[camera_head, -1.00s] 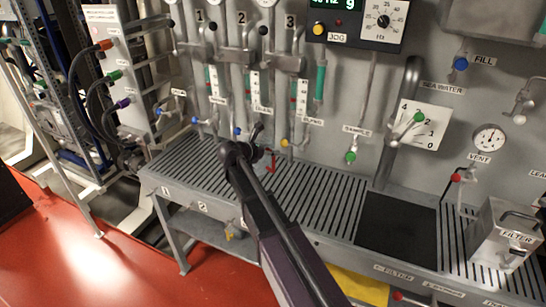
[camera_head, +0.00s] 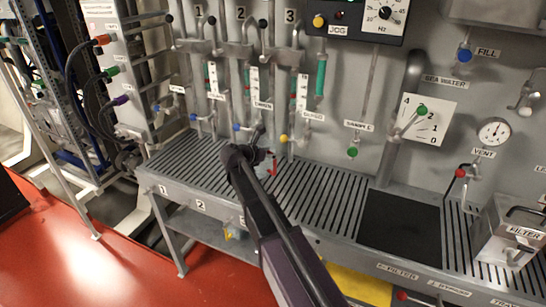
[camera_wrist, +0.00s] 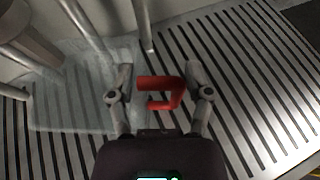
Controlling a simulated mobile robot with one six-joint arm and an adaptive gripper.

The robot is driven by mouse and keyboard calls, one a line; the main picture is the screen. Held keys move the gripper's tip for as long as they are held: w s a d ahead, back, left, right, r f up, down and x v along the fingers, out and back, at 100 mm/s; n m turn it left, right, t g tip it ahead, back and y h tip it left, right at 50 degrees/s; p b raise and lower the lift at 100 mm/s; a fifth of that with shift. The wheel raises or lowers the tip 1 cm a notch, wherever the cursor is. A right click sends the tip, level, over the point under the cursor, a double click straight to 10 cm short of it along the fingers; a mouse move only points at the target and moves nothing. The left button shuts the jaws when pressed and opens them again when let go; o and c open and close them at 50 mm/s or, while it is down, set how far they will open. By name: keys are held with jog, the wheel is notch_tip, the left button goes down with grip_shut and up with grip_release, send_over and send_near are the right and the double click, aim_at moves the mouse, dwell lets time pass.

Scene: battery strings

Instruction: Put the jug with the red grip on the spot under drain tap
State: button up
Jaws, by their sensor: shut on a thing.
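The jug is clear and see-through; its body (camera_wrist: 75,95) shows faintly left of my fingers in the wrist view. Its red grip (camera_wrist: 160,84) lies between my fingertips, and it also shows as a small red piece in the head view (camera_head: 273,168). My gripper (camera_wrist: 159,86) is shut on the red grip, over the slatted bench. In the head view my arm hides most of the jug. I cannot tell whether the jug touches the slats. I cannot read a drain label on any tap, so the drain tap and its spot are not certain.
The slats left of the mat look clear.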

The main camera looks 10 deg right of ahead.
jog(key=shift+f, duration=0.1)
dwell(0.3)
jog(key=o, duration=1.3)
jog(key=shift+o, duration=0.2)
jog(key=shift+r, duration=0.2)
jog(key=p+v, duration=0.4)
jog(key=v, duration=0.8)
jog(key=shift+p, duration=0.35)
jog(key=shift+d, duration=0.1)
